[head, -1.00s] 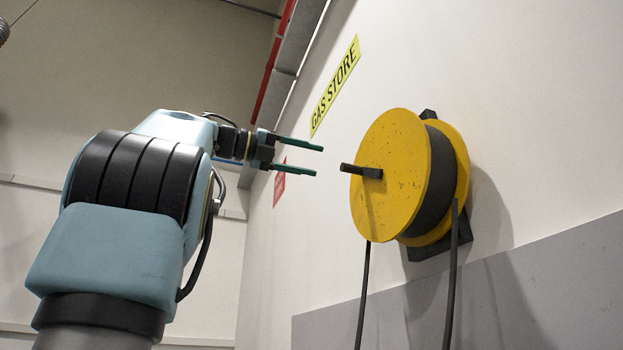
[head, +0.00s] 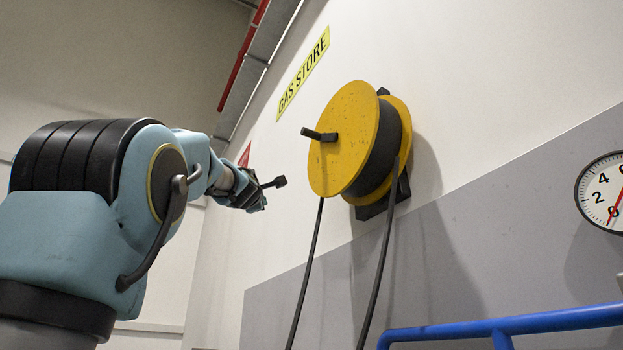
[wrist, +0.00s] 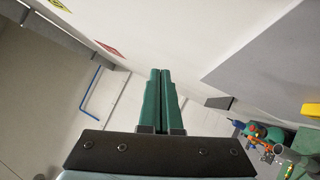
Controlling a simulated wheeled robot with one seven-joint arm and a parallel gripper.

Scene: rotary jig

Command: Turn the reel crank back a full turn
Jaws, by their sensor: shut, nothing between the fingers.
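The yellow reel (head: 345,140) is mounted on the wall, with a black cable wound between its two discs. My gripper (head: 280,182) is below and left of the reel in the head view, apart from the handle. In the wrist view my gripper (wrist: 161,78) has its two green fingers together with nothing between them. The reel and handle do not show in the wrist view.
Two cable lengths (head: 303,275) hang from the reel. A blue rail (head: 510,326) runs across the lower right, below a round gauge (head: 604,192). A yellow GAS STORE sign (head: 304,75) is on the wall. Clear air lies between gripper and reel.

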